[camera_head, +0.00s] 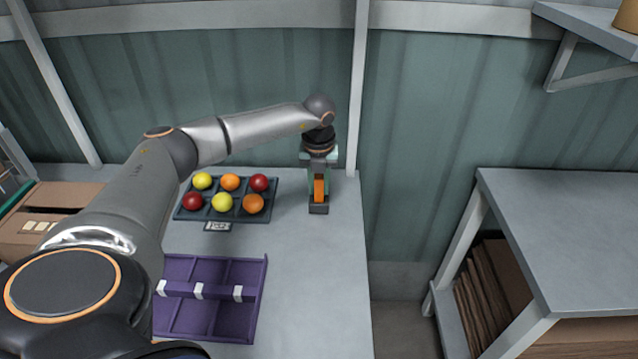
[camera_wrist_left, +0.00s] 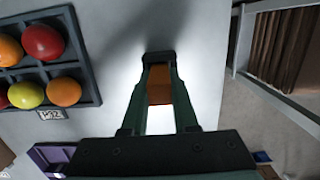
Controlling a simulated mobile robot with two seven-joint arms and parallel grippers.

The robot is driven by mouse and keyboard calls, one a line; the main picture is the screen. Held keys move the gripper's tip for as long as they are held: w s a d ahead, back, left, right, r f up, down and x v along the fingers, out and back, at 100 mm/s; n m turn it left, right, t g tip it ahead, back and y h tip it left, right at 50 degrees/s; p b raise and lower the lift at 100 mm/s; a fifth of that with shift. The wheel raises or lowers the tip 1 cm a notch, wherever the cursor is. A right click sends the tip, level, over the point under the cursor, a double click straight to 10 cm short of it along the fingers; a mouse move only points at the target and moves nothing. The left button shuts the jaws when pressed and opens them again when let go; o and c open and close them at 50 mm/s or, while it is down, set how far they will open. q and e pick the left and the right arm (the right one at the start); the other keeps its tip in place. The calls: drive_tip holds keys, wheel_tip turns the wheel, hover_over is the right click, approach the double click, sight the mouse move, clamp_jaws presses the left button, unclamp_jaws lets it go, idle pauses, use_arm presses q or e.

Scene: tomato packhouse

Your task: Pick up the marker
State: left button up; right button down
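The marker (camera_head: 319,188) is an upright orange piece with a dark block at its lower end, near the right edge of the grey table. In the left wrist view the marker (camera_wrist_left: 160,84) fills the space between the two fingers. My left gripper (camera_head: 319,191) reaches down from above with one green finger on each side of it, and no gap shows. The dark block (camera_wrist_left: 161,57) lies at the fingertips. Whether it touches the tabletop is hard to tell. My right gripper is in neither view.
A dark tray (camera_head: 222,216) with several coloured balls stands left of the gripper, a small label in front. A purple divided tray (camera_head: 245,310) lies nearer. A cardboard box (camera_head: 60,195) is at far left. Table (camera_head: 320,290) is clear right of the trays. A second bench (camera_head: 580,220) stands right.

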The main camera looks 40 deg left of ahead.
sight(319, 176)
use_arm(q)
clamp_jaws()
drive_tip(key=shift+r, duration=0.1)
